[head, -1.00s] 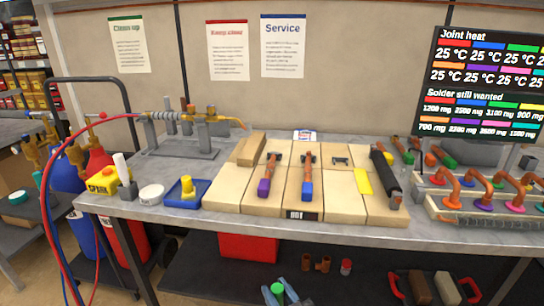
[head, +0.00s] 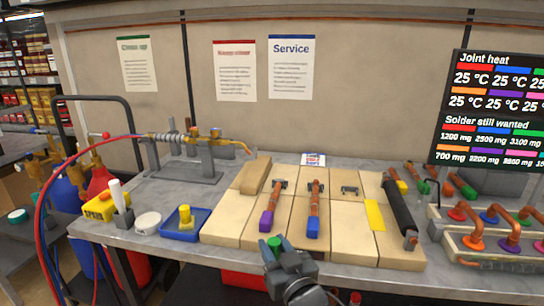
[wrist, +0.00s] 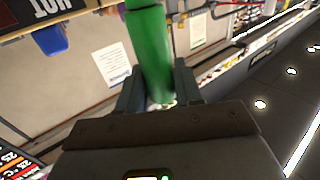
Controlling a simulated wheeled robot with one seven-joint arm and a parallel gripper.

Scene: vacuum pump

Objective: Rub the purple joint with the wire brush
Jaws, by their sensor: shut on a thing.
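My gripper (head: 275,249) is in front of the bench's front edge in the head view, shut on a green handle (head: 274,242). The handle stands up between the fingers in the wrist view (wrist: 150,50). Its far end is cut off there, so I cannot tell whether it carries the wire bristles. A copper pipe piece with a purple end (head: 267,220) lies on the pale blocks, behind my gripper and apart from it. Another purple fitting (head: 513,244) sits under a copper bend in the rack at the right.
A blue-ended copper pipe (head: 313,227) lies beside the purple-ended one. A black cylinder (head: 399,207) lies on the blocks' right side. A blue tray (head: 167,225), a white round tin (head: 148,222) and a yellow box (head: 97,207) stand left. A torch stand (head: 190,172) is behind.

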